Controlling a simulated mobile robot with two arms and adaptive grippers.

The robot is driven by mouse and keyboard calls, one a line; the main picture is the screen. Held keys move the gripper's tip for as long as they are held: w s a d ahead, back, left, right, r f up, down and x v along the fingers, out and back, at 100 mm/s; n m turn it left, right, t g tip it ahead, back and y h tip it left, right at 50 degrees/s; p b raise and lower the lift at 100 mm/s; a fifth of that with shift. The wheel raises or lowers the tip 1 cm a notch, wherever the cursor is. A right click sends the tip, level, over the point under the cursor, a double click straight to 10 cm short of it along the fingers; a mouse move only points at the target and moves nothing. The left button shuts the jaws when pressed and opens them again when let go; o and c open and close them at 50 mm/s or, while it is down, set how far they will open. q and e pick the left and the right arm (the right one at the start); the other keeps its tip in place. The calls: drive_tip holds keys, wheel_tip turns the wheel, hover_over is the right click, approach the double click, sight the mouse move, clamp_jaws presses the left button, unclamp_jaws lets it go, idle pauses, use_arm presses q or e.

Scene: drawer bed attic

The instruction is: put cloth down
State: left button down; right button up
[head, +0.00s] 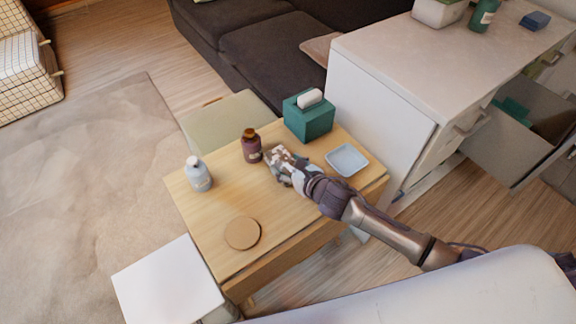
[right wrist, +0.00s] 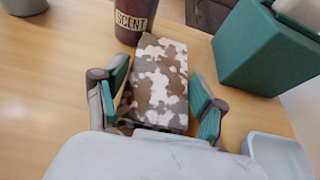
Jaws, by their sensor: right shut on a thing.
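The cloth (right wrist: 160,75) is a folded brown-and-white patterned piece in the right wrist view, lying between the two fingers of my right gripper (right wrist: 158,105). In the head view the cloth (head: 276,152) shows at the end of my right arm, low over the wooden table (head: 205,225). My right gripper (head: 283,166) is shut on it. I cannot tell whether the cloth touches the table top. My left gripper is not in view.
A dark "SCENT" bottle (head: 252,148) stands close beside the cloth. A teal tissue box (head: 308,118) is behind, and a pale tray (head: 347,160) is to the right. A white bottle (head: 199,175) and a round coaster (head: 242,233) are to the left, with bare wood between.

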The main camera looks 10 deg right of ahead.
drive_tip(key=shift+r, duration=0.1)
drive_tip(key=o, duration=1.1)
